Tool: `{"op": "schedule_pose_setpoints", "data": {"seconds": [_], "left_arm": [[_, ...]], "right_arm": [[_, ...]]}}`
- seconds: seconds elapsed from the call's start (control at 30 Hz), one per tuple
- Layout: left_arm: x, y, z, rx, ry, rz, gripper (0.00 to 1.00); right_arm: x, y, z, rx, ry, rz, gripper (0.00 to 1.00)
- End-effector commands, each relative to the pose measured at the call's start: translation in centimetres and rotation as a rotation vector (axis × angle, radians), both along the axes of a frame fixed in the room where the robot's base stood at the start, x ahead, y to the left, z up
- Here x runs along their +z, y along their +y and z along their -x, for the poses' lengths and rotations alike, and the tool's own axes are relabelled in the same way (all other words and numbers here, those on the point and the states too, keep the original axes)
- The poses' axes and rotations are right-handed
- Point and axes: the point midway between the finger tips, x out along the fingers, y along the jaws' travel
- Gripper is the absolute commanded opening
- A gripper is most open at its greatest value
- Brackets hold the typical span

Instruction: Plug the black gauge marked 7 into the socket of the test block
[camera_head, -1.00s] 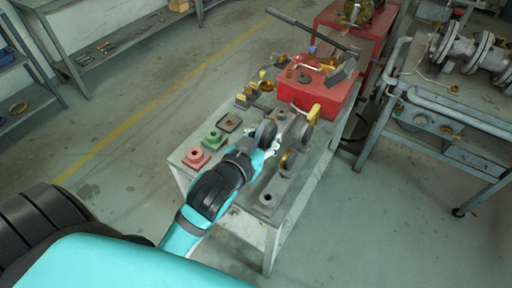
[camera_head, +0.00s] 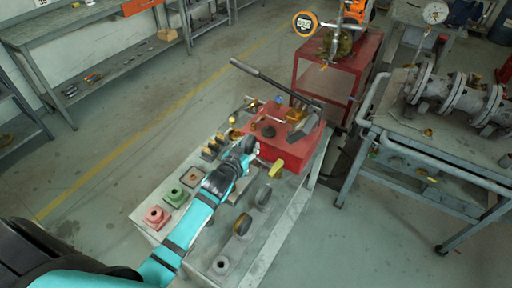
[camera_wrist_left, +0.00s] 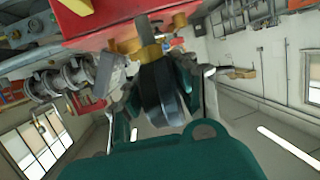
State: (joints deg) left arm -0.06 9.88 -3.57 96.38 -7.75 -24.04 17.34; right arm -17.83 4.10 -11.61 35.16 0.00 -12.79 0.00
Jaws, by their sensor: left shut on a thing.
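The red test block (camera_head: 290,150) stands on the far part of the grey table, with a long black lever and brass fittings on top. My left gripper (camera_head: 243,162) is near its left front side. In the left wrist view the gripper (camera_wrist_left: 155,90) is shut on a black round gauge (camera_wrist_left: 160,98), seen edge-on, with a brass stem pointing to the red block (camera_wrist_left: 95,22). The gauge (camera_head: 250,145) shows partly in the head view. Its marking cannot be read, and I cannot tell whether the stem touches a socket. My right gripper is out of view.
Two more dark gauges (camera_head: 263,197) (camera_head: 242,225) stand in a grey rack with an empty hole (camera_head: 221,265). Green (camera_head: 176,194) and red (camera_head: 157,217) blocks sit at the table's left. A yellow handle (camera_head: 277,168) sticks out at the block's front. A pipe bench (camera_head: 420,160) stands right.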

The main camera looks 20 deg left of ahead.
Motion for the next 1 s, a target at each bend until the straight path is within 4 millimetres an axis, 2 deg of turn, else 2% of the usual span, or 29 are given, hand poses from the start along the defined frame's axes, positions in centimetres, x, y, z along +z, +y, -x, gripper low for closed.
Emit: {"op": "schedule_pose_setpoints", "data": {"seconds": [0.03, 0.27, 0.43, 0.8, 1.0], "left_arm": [[0.3, 0.9, -0.7, 0.009, 0.0, 0.002, 0.0], [-1.0, 3.0, -2.0, 0.03, -0.005, 0.018, 0.0], [-1.2, 3.2, -2.0, 0.031, -0.005, 0.019, 0.0], [-1.0, 3.1, -1.9, 0.031, -0.003, 0.02, 0.0], [-2.8, 3.1, -1.9, 0.031, -0.004, 0.02, 0.0]], "right_arm": [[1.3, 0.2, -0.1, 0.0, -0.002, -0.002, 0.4], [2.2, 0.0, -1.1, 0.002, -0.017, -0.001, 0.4], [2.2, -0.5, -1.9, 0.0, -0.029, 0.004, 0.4], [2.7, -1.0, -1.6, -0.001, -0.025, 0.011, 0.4], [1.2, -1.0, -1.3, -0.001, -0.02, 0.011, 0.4]]}}
